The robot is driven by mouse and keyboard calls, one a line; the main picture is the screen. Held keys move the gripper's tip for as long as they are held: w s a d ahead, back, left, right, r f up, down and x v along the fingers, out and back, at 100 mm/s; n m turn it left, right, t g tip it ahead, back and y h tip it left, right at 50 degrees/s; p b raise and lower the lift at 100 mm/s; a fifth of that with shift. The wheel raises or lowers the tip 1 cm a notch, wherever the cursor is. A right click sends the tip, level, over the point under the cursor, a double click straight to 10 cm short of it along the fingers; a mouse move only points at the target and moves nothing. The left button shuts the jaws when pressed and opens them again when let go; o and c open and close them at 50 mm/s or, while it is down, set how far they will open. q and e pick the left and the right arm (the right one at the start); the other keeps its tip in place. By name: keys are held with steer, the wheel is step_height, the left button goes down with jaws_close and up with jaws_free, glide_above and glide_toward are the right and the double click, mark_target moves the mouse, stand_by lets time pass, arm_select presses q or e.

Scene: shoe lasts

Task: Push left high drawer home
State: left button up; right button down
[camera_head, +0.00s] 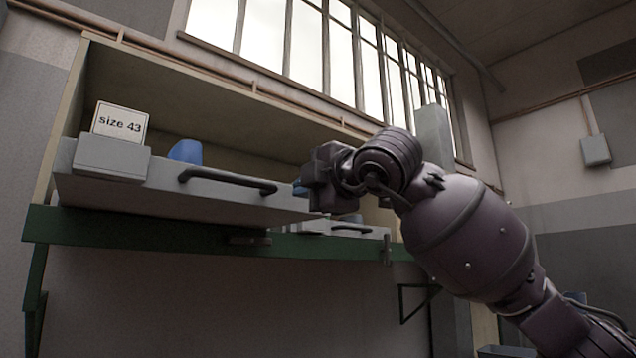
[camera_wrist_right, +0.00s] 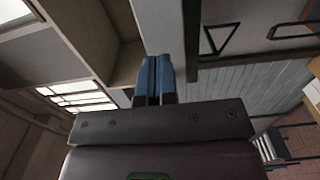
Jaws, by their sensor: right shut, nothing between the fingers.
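The left high drawer (camera_head: 150,198) is a light grey drawer with a dark bar handle (camera_head: 228,181) on its front. It stands out from the open wooden cabinet over the green rail. A white card reading "size 43" (camera_head: 119,123) stands on a grey block at its left end. A blue object (camera_head: 186,151) shows above its front. My right gripper (camera_head: 300,188) is at the drawer's right end, just right of the handle; I cannot tell if it touches. Its blue fingers (camera_wrist_right: 154,76) are shut together and empty in the wrist view. My left gripper is out of view.
A second grey drawer (camera_head: 315,226) with a dark handle sits farther right, partly hidden behind my right arm. The green rail (camera_head: 120,228) runs below the drawers on brackets. Barred windows (camera_head: 300,45) are above. The space in front of the left drawer looks clear.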

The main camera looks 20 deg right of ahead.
mark_target(288, 195)
steer(key=shift+x, duration=0.9)
steer(key=shift+w+a+f, duration=0.1)
steer(key=shift+w+f, duration=0.05)
steer(key=shift+w, duration=0.15)
steer(key=shift+x, duration=1.85)
steer(key=shift+w+a, duration=0.2)
steer(key=shift+w, duration=0.45)
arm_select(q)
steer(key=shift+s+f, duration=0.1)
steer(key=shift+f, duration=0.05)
arm_select(e)
steer(key=shift+w, duration=0.15)
